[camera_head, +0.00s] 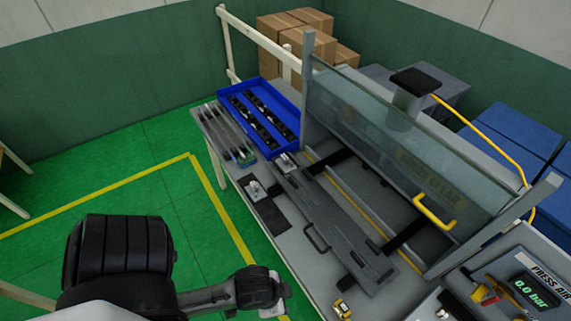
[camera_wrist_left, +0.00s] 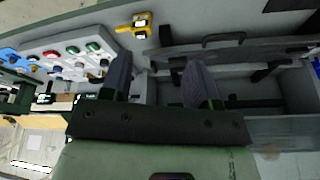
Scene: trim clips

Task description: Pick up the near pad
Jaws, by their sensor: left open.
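My left gripper (camera_head: 270,291) is at the lower middle of the head view, left of the workbench. In the left wrist view, its two fingers (camera_wrist_left: 159,78) are apart, with nothing seen between them. A flat black pad (camera_head: 270,215) lies on the bench, beside a small metal piece (camera_head: 254,189). Another small metal piece (camera_head: 287,162) sits farther back, below the blue tray. I cannot tell for certain which piece is the near pad. My left gripper is apart from all of these. My right gripper is not in view.
A long grey fixture plate (camera_head: 330,220) with a handle lies before a clear press screen (camera_head: 390,140) with a yellow handle (camera_head: 435,212). A blue tray (camera_head: 237,84) holds black strips. A yellow device (camera_head: 342,309) is at the near edge. The green floor is open.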

